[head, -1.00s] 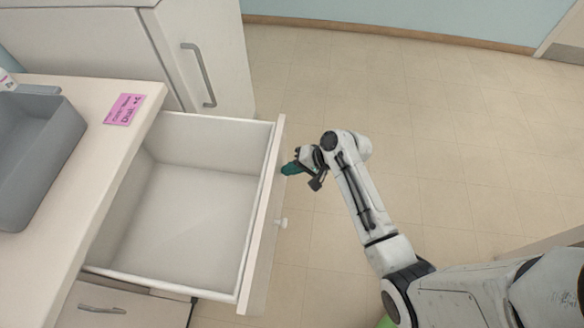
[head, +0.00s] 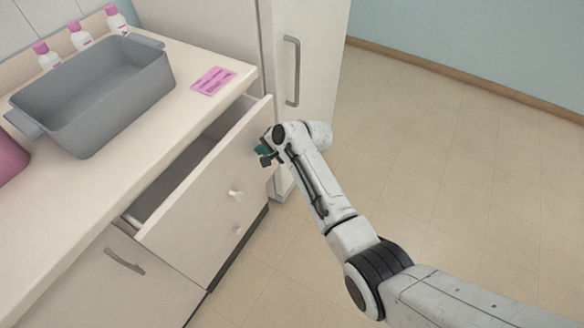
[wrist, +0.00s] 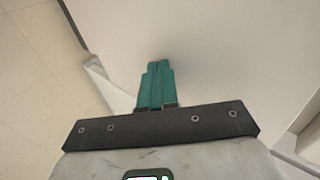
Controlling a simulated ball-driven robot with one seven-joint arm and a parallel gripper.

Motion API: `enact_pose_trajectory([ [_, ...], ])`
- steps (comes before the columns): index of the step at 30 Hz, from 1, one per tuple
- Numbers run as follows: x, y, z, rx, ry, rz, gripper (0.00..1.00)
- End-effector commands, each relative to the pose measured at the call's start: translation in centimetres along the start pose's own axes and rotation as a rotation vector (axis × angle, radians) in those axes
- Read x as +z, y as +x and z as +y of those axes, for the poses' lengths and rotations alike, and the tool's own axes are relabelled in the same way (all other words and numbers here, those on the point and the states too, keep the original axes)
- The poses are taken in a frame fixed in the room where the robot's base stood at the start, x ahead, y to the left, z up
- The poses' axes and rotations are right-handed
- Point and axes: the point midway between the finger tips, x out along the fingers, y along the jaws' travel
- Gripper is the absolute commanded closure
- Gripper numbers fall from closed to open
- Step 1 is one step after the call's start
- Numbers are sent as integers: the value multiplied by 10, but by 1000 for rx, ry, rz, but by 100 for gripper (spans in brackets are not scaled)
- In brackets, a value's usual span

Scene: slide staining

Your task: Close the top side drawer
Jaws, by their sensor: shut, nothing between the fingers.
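The top side drawer (head: 205,185) is partly open. A narrow strip of its inside shows behind the front panel in the head view. Its front has a small white knob (head: 236,195). My gripper (head: 262,150) is at the far right end of the drawer front, close to the panel. In the wrist view, the teal fingers (wrist: 156,84) are together with nothing between them, pointing at a pale flat surface. I cannot tell whether the fingertips touch the panel.
A grey tub (head: 95,95), several pink-capped bottles (head: 82,36) and a pink card (head: 213,81) are on the counter (head: 165,105). A tall white cabinet (head: 318,60) stands just beyond the drawer. The floor (head: 450,150) at right is clear.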

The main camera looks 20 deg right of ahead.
Motion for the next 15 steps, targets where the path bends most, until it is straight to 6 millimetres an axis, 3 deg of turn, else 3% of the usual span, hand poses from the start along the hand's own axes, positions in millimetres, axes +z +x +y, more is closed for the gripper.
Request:
enact_pose_trajectory([
  [1,0,15,-5,-2,-3,-1,100],
  [6,0,39,-29,-1,-2,-1,100],
  [15,0,59,-53,0,-1,0,100],
])
